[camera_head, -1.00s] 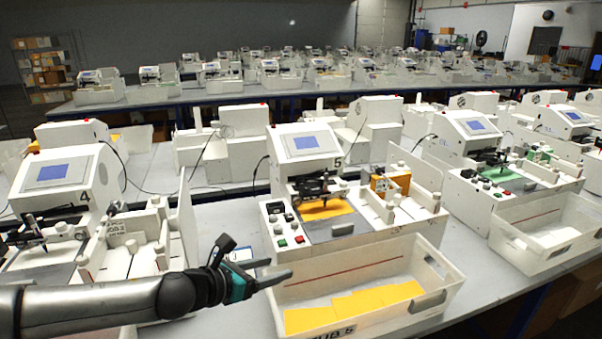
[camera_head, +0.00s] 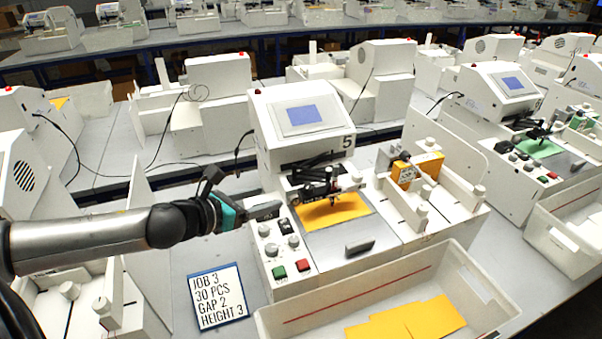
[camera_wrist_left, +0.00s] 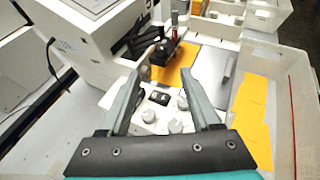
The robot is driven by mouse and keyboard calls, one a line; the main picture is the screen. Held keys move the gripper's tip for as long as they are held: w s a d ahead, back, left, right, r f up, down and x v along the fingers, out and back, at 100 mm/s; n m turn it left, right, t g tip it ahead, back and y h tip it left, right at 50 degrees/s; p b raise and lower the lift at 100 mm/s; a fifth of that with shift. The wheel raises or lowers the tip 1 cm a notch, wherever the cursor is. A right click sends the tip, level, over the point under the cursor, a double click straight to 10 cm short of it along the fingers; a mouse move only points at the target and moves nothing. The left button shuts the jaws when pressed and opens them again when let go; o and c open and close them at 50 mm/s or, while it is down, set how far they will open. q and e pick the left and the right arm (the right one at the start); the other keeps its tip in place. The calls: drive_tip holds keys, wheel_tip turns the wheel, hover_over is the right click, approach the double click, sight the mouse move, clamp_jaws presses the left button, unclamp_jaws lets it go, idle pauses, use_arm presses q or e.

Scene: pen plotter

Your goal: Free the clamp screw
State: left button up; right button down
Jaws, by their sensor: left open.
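Plotter 5 (camera_head: 270,140) stands mid-picture in the head view. Its dark pen carriage (camera_head: 318,188) hangs over a yellow card (camera_head: 340,212), with an upright pen (camera_head: 334,188) in it. The carriage also shows in the wrist view (camera_wrist_left: 160,54). The clamp screw is too small to make out for certain at the carriage. My left gripper (camera_head: 268,210) is open and empty, left of the carriage and above the panel knobs (camera_head: 270,250). In the wrist view its fingers (camera_wrist_left: 161,66) point towards the carriage, apart from it. My right gripper is out of view.
A job card (camera_head: 217,297) lies on the table left of the plotter. A clear bin (camera_head: 465,268) with yellow cards (camera_head: 405,322) stands in front. Green and red buttons (camera_head: 291,269) sit on the panel. An orange block (camera_head: 420,168) stands on the right-hand unit.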

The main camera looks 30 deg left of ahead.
use_arm(q)
approach(308, 187)
drive_tip(key=shift+x, duration=4.4)
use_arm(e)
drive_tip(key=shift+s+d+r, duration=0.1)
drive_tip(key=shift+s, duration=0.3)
use_arm(q)
drive_tip(key=shift+a, duration=0.1)
clamp_jaws()
